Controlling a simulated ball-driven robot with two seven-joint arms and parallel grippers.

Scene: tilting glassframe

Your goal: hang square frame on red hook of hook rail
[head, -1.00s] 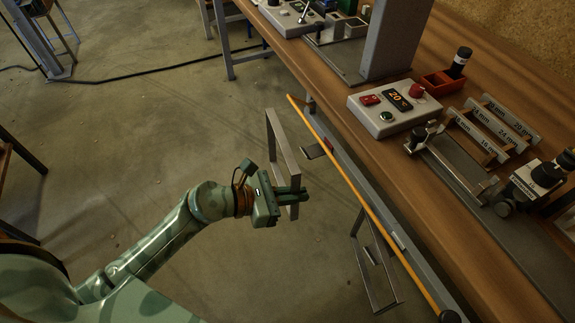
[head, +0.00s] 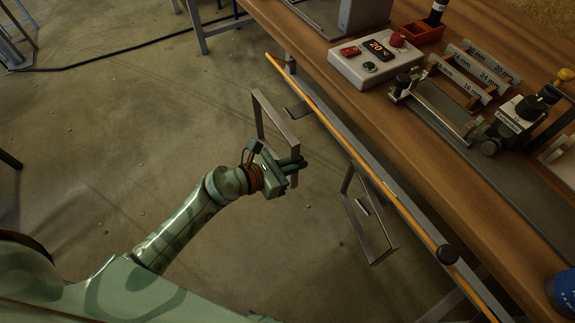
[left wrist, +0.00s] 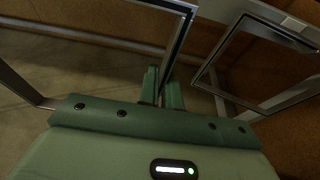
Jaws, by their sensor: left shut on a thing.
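A thin grey metal frame (head: 278,119) is held by my left gripper (head: 298,164) at one side bar, in the air beside the workbench. In the left wrist view one bar of this frame (left wrist: 178,45) runs between the green fingers (left wrist: 163,88). A long rail with an orange strip (head: 335,131) runs along the bench's front side. A dark flat bracket (head: 298,110) juts from it beyond the held frame. A second grey frame (head: 379,257) hangs at the rail nearer to me; it also shows in the left wrist view (left wrist: 215,58). I cannot make out a red hook. My right gripper is out of view.
The wooden bench (head: 420,160) carries a control box (head: 375,62), a red tray (head: 418,35), labelled metal bars (head: 476,70) and a clamping device (head: 515,120). A black knob (head: 447,254) sits by the rail.

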